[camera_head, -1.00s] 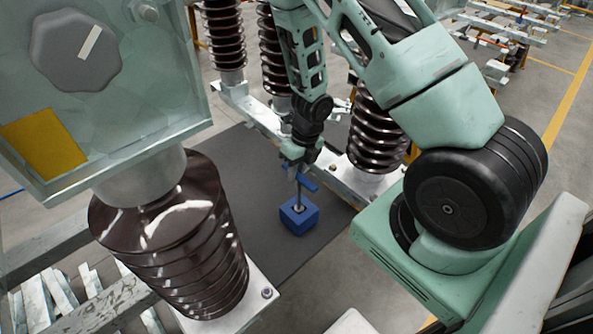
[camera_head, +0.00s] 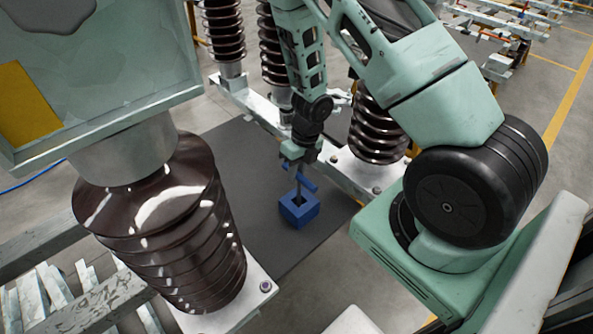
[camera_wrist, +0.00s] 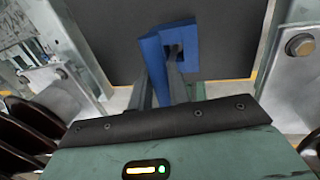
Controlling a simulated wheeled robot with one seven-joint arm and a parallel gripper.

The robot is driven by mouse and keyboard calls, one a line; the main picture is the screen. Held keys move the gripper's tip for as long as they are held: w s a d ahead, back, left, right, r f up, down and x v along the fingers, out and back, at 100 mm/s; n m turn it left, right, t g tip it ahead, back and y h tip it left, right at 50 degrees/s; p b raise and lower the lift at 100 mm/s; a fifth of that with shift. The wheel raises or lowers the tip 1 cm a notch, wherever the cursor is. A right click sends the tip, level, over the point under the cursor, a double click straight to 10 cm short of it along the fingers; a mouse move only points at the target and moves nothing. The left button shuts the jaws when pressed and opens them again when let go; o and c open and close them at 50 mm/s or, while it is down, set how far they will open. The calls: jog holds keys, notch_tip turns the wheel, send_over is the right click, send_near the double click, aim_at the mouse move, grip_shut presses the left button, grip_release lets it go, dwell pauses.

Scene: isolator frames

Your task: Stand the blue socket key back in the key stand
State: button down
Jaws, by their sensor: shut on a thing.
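The blue socket key (camera_head: 303,181) has a blue cross bar and a thin grey shaft. My gripper (camera_head: 298,160) is shut on it and holds it roughly upright above the blue key stand (camera_head: 299,213). The stand is a block with a dark square opening on top, on the dark mat. In the wrist view the key's blue bar (camera_wrist: 154,68) is beside the stand (camera_wrist: 181,36), and the grey shaft points at the opening. The shaft's lower end is at the opening; I cannot tell whether it is inside or just above.
A large brown ribbed insulator (camera_head: 165,225) under a pale green cabinet (camera_head: 100,95) stands at the left. Another ribbed insulator (camera_head: 378,130) on a pale rail stands right behind my gripper. The dark mat (camera_head: 262,235) around the stand is clear.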

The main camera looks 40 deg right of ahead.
jog(key=c, duration=1.2)
grip_release()
jog(key=shift+c, duration=0.2)
jog(key=p+v, duration=0.2)
jog(key=v, duration=1.5)
jog(key=shift+r, duration=0.2)
